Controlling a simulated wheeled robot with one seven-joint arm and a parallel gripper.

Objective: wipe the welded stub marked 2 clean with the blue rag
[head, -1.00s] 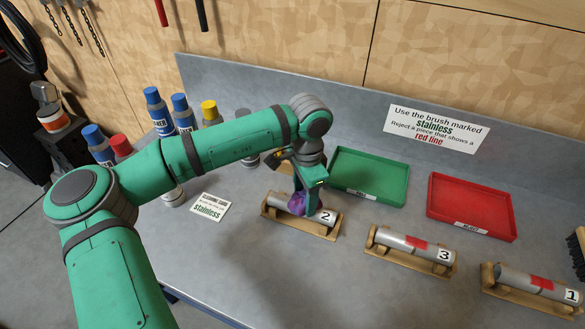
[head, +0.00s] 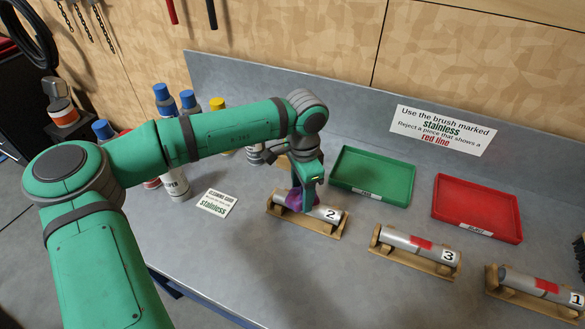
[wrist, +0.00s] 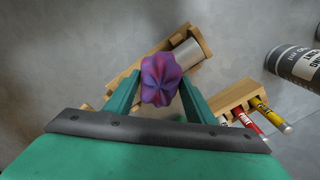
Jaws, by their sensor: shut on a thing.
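The stub marked 2 (head: 325,211) is a grey metal cylinder lying in a wooden cradle (head: 318,230) on the bench. My gripper (head: 308,189) is over its left part, pointing down. It is shut on a bunched purple-blue rag (head: 297,201), more violet than plain blue. The rag is at the stub's left part and seems to touch it. In the wrist view the rag (wrist: 161,80) sits between the fingers, with one end of the stub (wrist: 191,52) showing past it. Gripper and rag hide the rest of the stub, including any weld or dirt there.
Stubs 3 (head: 408,241) and 1 (head: 530,283), each with a red mark, lie in cradles to the right. Behind are a green tray (head: 372,201) and a red tray (head: 470,234), both empty. Bottles (head: 163,100) stand left. A wooden marker holder (wrist: 232,98) is close by.

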